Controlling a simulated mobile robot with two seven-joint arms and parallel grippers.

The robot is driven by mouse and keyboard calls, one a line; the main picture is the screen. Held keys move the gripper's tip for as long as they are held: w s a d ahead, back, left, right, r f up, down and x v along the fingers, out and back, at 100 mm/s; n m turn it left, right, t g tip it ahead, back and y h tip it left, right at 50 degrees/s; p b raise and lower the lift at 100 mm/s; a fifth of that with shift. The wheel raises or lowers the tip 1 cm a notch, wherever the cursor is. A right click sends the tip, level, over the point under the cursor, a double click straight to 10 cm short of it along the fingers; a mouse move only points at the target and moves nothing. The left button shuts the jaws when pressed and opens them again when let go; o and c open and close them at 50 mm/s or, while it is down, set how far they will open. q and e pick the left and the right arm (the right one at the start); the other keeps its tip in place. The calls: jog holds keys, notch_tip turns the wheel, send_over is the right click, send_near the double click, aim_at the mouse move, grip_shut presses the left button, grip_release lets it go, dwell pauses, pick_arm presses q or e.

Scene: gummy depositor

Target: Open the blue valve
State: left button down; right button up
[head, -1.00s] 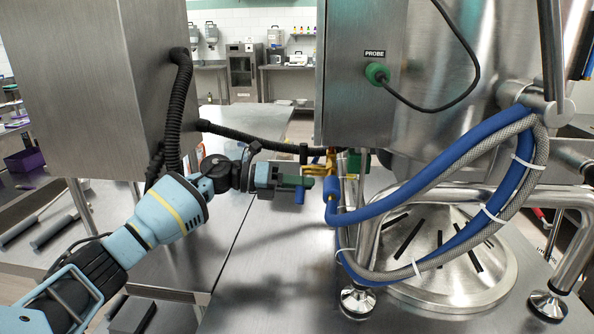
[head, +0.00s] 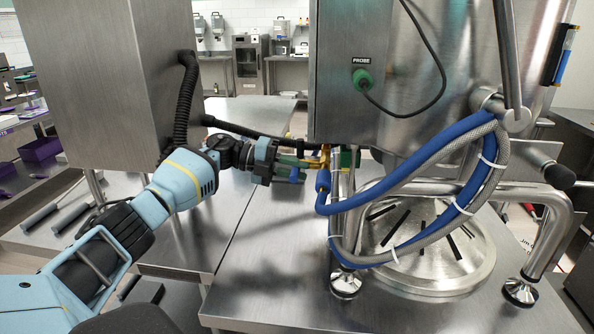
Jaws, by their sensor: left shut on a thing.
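The brass valve (head: 324,157) sits under the front corner of the steel cabinet, where the blue hose (head: 322,183) joins. My left gripper (head: 293,166) reaches in from the left and is shut at the valve's left side, on what appears to be the handle of the blue valve. The fingers and small blue parts overlap there, so the handle's outline and exact angle are hard to tell. A green part (head: 346,158) shows just right of the brass body. My right gripper is not in view.
The steel cabinet with a probe socket (head: 362,78) stands above the valve. Blue and grey braided hoses (head: 428,180) loop at the right over a steel frame and round base (head: 440,272). The steel tabletop (head: 265,285) is clear in front.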

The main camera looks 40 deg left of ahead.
pick_arm(q)
jog(key=shift+r, duration=0.25)
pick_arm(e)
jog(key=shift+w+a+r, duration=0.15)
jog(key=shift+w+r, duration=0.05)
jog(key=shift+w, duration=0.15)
pick_arm(q)
jog(key=c, duration=1.4)
grip_release()
jog(key=shift+o, duration=0.2)
jog(key=shift+f, duration=0.1)
